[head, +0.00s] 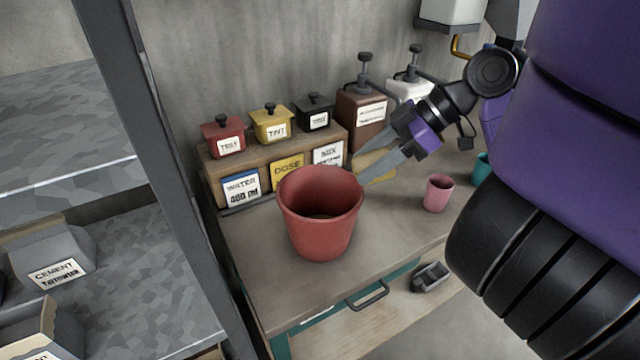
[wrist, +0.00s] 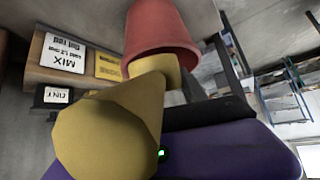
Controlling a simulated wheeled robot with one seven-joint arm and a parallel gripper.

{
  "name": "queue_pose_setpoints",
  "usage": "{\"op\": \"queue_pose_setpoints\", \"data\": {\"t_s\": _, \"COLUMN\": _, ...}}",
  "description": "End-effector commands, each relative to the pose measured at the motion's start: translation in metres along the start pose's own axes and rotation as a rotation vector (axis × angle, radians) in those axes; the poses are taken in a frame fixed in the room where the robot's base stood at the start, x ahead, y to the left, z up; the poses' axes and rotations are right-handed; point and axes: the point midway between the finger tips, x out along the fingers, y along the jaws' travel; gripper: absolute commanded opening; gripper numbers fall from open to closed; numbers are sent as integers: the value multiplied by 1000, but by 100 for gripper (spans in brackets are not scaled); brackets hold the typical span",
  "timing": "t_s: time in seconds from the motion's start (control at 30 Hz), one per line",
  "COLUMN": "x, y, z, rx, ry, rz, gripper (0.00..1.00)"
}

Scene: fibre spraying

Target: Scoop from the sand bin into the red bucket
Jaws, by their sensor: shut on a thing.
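The red bucket (head: 318,225) stands upright on the workbench, and it also shows in the wrist view (wrist: 160,28). Its inside looks dark in the head view, and I cannot tell what is in it. My gripper (head: 366,166) is just behind and right of the bucket's rim. It is shut on a yellow scoop (head: 376,163), partly hidden by the fingers. In the wrist view the scoop (wrist: 105,130) is large and close, with a yellow part reaching to the bucket's rim. I cannot tell whether they touch or whether the scoop holds sand. I see no sand bin.
A brown pump canister (head: 362,120) is at the back. A pink cup (head: 438,193) stands to the right. A grey shelf post (head: 165,160) rises at left.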

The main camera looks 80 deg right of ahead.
Motion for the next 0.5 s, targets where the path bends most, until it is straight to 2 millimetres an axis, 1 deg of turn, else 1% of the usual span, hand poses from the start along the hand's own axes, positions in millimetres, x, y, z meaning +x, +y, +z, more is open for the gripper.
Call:
{"op": "queue_pose_setpoints", "data": {"t_s": 0.03, "x": -1, "y": 0, "z": -3, "rx": -1, "ry": -13, "rz": 0, "gripper": 8}}
{"op": "queue_pose_setpoints", "data": {"t_s": 0.37, "x": 3, "y": 0, "z": -12, "rx": -2, "ry": -95, "rz": 0, "gripper": 8}}
{"op": "queue_pose_setpoints", "data": {"t_s": 0.5, "x": 8, "y": 0, "z": -12, "rx": -2, "ry": -130, "rz": 0, "gripper": 8}}
